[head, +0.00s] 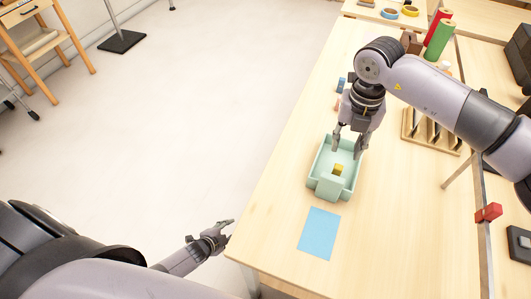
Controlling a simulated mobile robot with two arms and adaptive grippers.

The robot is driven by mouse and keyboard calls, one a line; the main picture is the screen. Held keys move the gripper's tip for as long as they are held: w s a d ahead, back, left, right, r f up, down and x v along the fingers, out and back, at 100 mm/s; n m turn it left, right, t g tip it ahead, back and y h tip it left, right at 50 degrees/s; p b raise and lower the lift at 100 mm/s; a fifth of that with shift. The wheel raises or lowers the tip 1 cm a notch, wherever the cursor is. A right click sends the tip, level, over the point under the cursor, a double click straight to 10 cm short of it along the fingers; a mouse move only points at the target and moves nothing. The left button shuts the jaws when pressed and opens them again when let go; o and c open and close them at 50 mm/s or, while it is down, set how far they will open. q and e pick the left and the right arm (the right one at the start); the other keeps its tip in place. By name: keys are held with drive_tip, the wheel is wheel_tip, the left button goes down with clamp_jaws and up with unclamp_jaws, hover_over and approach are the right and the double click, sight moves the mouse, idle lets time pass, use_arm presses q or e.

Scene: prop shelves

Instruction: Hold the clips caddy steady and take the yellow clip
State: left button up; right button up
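The clips caddy (319,186) is a pale green open box on the wooden table. The yellow clip (338,169) shows inside it, near its front part. My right gripper (347,147) points down at the far end of the caddy, its fingers apart, with the clip in front of them and not between them. Whether a finger touches the caddy wall I cannot tell. My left gripper (229,229) is low beside the table's left edge, over the floor side, away from the caddy. Its fingers look spread and empty.
A blue sheet (320,233) lies on the table in front of the caddy. A wooden rack (431,133) stands to the right, with a red clamp (488,212) further right. Red and green rolls (438,39) and tape rings (389,13) are at the back.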

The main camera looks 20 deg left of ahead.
sight(333, 177)
use_arm(q)
drive_tip(key=w+d+r+m+t+h, duration=0.2)
drive_tip(key=w+r+m+t+h, duration=0.15)
drive_tip(key=w+r+m, duration=0.85)
drive_tip(key=w+d+r+m+t+h, duration=0.15)
drive_tip(key=w+r+m+h, duration=0.5)
drive_tip(key=r, duration=0.95)
drive_tip(key=w+d+r+m+g+h, duration=0.2)
drive_tip(key=d+r+m+g+h, duration=0.15)
drive_tip(key=r+m, duration=0.6)
drive_tip(key=s+d+r+m+g+h, duration=0.1)
drive_tip(key=s+m+g, duration=0.2)
drive_tip(key=m, duration=0.1)
drive_tip(key=s+d+r+m+g+h, duration=0.1)
drive_tip(key=s+m+g, duration=0.3)
drive_tip(key=m, duration=0.1)
drive_tip(key=s+d+r+m+g+h, duration=0.1)
drive_tip(key=s+d+m+g, duration=0.1)
drive_tip(key=s+m+g, duration=0.1)
drive_tip(key=shift+s+r+m+g+h, duration=0.25)
drive_tip(key=shift+s+r+m, duration=0.15)
drive_tip(key=shift+m, duration=0.4)
drive_tip(key=shift+s+d+g, duration=0.1)
drive_tip(key=shift+s+g, duration=0.2)
drive_tip(key=d, duration=1.7)
drive_tip(key=shift+s+d, duration=0.15)
drive_tip(key=shift+d, duration=0.05)
drive_tip(key=shift+c, duration=0.3)
